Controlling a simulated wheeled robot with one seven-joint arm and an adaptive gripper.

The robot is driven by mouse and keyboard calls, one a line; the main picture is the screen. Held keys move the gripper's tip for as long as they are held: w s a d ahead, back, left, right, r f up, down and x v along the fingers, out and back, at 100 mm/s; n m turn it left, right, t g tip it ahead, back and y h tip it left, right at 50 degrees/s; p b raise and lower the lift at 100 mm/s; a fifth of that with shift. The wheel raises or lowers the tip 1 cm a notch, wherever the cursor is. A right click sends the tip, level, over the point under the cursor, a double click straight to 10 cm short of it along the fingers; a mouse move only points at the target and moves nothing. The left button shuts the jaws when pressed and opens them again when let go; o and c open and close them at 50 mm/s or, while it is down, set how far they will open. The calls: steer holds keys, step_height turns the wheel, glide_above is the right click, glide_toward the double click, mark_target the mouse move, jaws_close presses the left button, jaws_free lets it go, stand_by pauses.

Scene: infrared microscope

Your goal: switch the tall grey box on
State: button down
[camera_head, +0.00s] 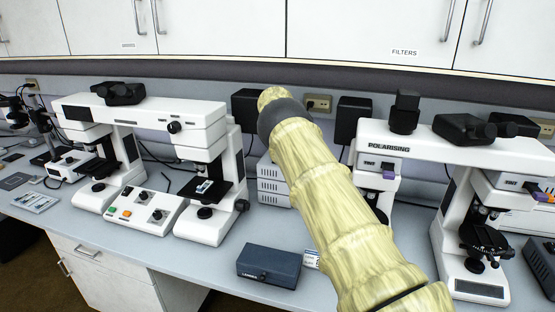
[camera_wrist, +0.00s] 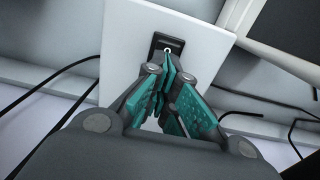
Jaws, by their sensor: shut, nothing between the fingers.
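A tall light grey box (camera_head: 272,184) with slotted fronts stands at the back of the bench, partly hidden behind my arm in the head view. In the wrist view a pale, flat panel (camera_wrist: 122,55) carries a small black switch (camera_wrist: 167,42) with a white ring mark; it appears to be a face of that box. My gripper (camera_wrist: 168,62) is shut and empty, its teal-padded fingertips at the lower edge of the switch. I cannot tell whether they touch it. The head view does not show my fingers, as my arm covers them.
A white microscope (camera_head: 205,130) stands left of the box, and one marked POLARISING (camera_head: 420,145) stands right. A dark blue box (camera_head: 268,266) lies in front. Black boxes (camera_head: 354,120) and a socket (camera_head: 318,103) are on the wall. Cables (camera_wrist: 55,75) run beside the panel.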

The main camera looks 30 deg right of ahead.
steer(key=shift+r+p, duration=2.05)
steer(key=shift+r, duration=1.35)
